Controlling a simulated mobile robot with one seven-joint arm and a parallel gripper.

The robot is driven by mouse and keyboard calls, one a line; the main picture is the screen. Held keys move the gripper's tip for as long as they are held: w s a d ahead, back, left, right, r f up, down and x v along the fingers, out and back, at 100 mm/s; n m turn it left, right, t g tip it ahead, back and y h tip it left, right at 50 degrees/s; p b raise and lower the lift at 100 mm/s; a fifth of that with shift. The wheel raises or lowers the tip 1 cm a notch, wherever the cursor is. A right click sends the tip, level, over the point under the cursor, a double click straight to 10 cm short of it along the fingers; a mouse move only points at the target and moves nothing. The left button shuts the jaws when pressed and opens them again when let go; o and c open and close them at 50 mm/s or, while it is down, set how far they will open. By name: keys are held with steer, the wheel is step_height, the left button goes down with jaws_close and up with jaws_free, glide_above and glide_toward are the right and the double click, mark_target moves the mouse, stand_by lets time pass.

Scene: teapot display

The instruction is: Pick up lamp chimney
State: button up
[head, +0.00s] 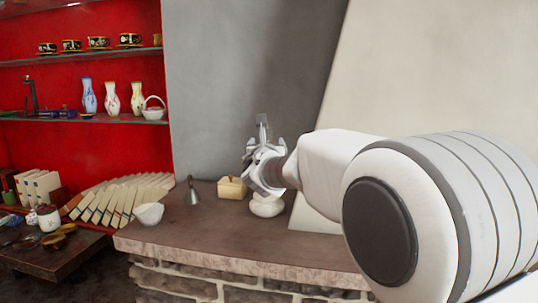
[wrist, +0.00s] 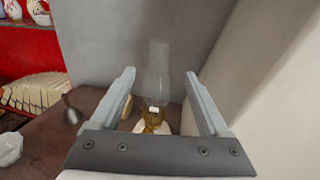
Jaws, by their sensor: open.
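The lamp chimney (wrist: 160,65) is a faint, clear glass tube. In the wrist view it stands upright above the amber lamp body (wrist: 152,122), between the two fingers in the picture. My gripper (wrist: 160,75) is open, with a finger on each side of the chimney, and no contact shows. How far the fingertips are from the glass in depth I cannot tell. In the head view my gripper (head: 262,145) is above the counter and hides most of the lamp. The lamp's pale round base (head: 267,206) shows below it.
The lamp stands on a brown counter (head: 210,238) near a grey wall. A yellowish box (head: 231,188), a grey cone (head: 193,192) and a white bowl (head: 149,213) are to its left. A slanted pale wall (head: 430,70) rises close on the right.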

mark_target(266, 136)
steer(key=w+p, duration=0.1)
steer(key=w, duration=0.4)
steer(key=shift+w, duration=0.25)
steer(key=shift+w+a+f+p, duration=0.1)
steer(key=shift+w+p, duration=0.65)
steer(key=shift+w, duration=0.55)
steer(key=shift+w+f+p, duration=0.1)
steer(key=shift+w+p, duration=0.65)
steer(key=shift+w, duration=0.5)
steer(key=shift+r, duration=0.1)
jaws_close()
